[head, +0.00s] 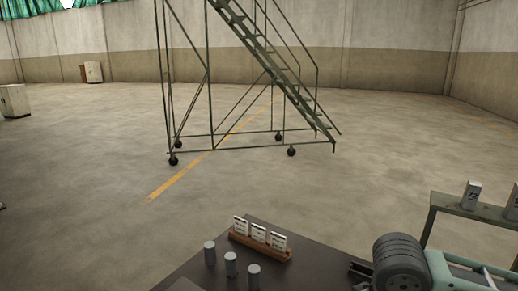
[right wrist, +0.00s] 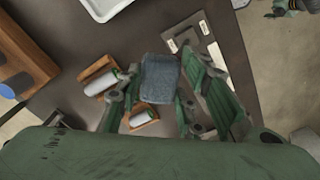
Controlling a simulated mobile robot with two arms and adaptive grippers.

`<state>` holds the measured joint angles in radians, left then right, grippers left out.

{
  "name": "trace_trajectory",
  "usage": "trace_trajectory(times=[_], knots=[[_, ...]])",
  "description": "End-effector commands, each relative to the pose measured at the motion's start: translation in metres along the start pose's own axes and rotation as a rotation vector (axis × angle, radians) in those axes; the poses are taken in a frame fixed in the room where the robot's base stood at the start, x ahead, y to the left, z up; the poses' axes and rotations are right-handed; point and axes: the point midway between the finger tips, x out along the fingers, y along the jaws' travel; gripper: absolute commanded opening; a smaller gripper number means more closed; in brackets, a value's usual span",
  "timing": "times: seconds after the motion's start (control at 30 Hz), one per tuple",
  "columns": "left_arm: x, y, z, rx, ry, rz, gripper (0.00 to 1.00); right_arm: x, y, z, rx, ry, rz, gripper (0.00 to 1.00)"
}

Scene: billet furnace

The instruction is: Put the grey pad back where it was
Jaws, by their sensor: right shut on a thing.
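The grey pad (right wrist: 160,78) shows in the right wrist view as a rough blue-grey block. My right gripper (right wrist: 158,92) is shut on it, with one green finger on each side. The pad is over the dark table (right wrist: 75,97); its height above the top is hard to judge. In the head view my right arm comes in at the lower right, and the pad cannot be made out there. My left gripper cannot be made out in either view.
Wooden holders (right wrist: 97,78) with white cylinders lie below the gripper. A grey plate (right wrist: 208,50) and white tray (right wrist: 103,8) are near. In the head view, grey cylinders (head: 231,265) and a card rack (head: 258,248) stand on the table. A rolling ladder (head: 250,150) stands beyond.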

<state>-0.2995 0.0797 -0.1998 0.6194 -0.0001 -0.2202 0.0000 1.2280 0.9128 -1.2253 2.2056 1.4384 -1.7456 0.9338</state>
Motion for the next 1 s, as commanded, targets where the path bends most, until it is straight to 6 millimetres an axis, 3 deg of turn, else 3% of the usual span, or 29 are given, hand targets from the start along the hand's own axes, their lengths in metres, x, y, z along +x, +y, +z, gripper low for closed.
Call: trace_trajectory(times=[0.13, 0.33, 1.0], knots=[[0.006, 0.000, 0.001, 0.000, 0.000, 0.000, 0.65, 0.004, -0.003, 0.008, 0.175, -0.003, 0.001, 0.19], [0.008, 0.000, 0.001, 0.000, 0.000, 0.000, 0.65, 0.006, -0.005, 0.013, 0.297, -0.007, 0.000, 0.19], [0.007, 0.000, 0.001, 0.000, 0.001, 0.000, 0.65, 0.006, -0.006, 0.014, 0.310, -0.009, -0.002, 0.19]])
